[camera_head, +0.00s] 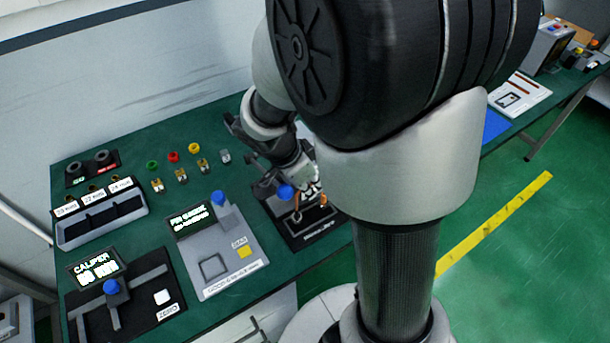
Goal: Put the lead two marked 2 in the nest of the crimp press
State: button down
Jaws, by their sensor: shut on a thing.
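My gripper (306,192) is at the middle of the view, low over a black fixture (318,232) on the green bench. It is shut on a small orange and white piece (322,199), which looks like a lead; I cannot read a 2 on it. The fixture has a blue knob (285,192) on its left side and a front label too small to read. I cannot tell for sure whether it is the crimp press. My arm and gripper hide its right and back parts, and any nest in it.
A grey gauge (232,270) with a display stands left of the fixture. Farther left are a caliper station (78,315) and a compartment tray (100,228). Several small coloured parts (173,157) stand behind. At right, a white board (520,97) lies beside a blue mat (494,126).

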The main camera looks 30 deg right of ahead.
jog(key=shift+f+b, duration=0.25)
jog(key=shift+b, duration=0.25)
jog(key=shift+f+b, duration=0.3)
jog(key=shift+b, duration=0.15)
jog(key=c, duration=1.7)
grip_release()
jog(key=shift+r, duration=0.1)
